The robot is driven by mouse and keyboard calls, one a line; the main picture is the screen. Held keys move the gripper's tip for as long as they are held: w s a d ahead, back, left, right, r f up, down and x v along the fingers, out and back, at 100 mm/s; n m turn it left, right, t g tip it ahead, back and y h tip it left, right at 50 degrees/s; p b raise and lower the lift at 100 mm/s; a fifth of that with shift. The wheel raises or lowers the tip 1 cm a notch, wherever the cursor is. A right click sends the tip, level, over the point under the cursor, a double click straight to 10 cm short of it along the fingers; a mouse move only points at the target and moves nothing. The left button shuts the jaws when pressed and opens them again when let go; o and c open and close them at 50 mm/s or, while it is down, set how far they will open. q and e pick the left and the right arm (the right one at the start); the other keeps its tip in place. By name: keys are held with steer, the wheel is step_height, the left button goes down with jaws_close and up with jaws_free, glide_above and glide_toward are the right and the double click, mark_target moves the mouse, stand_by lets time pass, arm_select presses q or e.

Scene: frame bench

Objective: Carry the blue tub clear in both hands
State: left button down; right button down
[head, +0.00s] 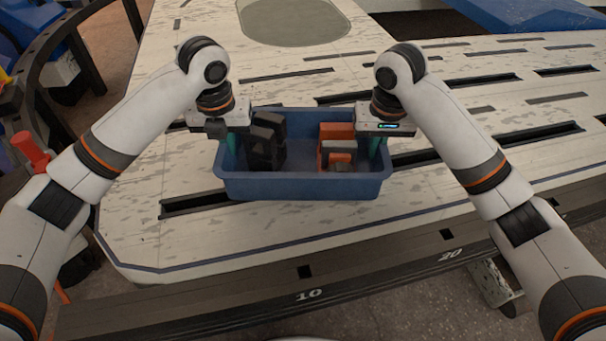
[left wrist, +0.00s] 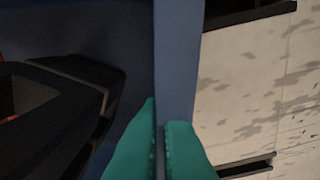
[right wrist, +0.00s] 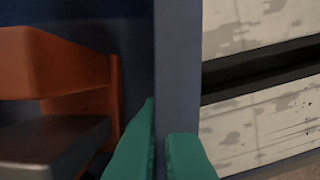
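The blue tub (head: 300,187) is in the middle of the head view, over the pale bench top, and looks level. It holds black blocks (head: 266,143) at its left and orange and grey blocks (head: 337,131) at its right. My left gripper (head: 232,142) is at the tub's left wall, its green fingers (left wrist: 159,145) on both sides of the wall and closed on it. My right gripper (head: 377,146) is likewise closed on the right wall, with green fingers (right wrist: 160,150) either side. Whether the tub's underside touches the bench I cannot tell.
The slotted bench top (head: 440,170) has free room to the right and at the front left. Its front edge carries the marks 10 and 20. A grey oval patch (head: 294,20) lies behind the tub. A red-handled item (head: 30,148) is off the bench at left.

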arm_select(q)
steer(key=shift+f, duration=0.3)
arm_select(e)
steer(key=shift+f, duration=0.3)
arm_select(q)
steer(key=c, duration=1.6)
jaws_free()
steer(key=shift+c, duration=0.2)
arm_select(e)
steer(key=c, duration=1.6)
jaws_free()
steer(key=shift+c, duration=0.2)
steer(key=shift+r, duration=0.15)
steer(key=r, duration=0.4)
steer(key=s+r, duration=0.1)
steer(key=r, duration=0.6)
steer(key=shift+s+r, duration=0.3)
steer(key=shift+r, duration=0.1)
arm_select(q)
step_height(320, 180, up, 12)
steer(key=s, duration=0.1)
steer(key=shift+s, duration=0.25)
steer(key=shift+s, duration=0.1)
arm_select(e)
steer(key=shift+f, duration=0.1)
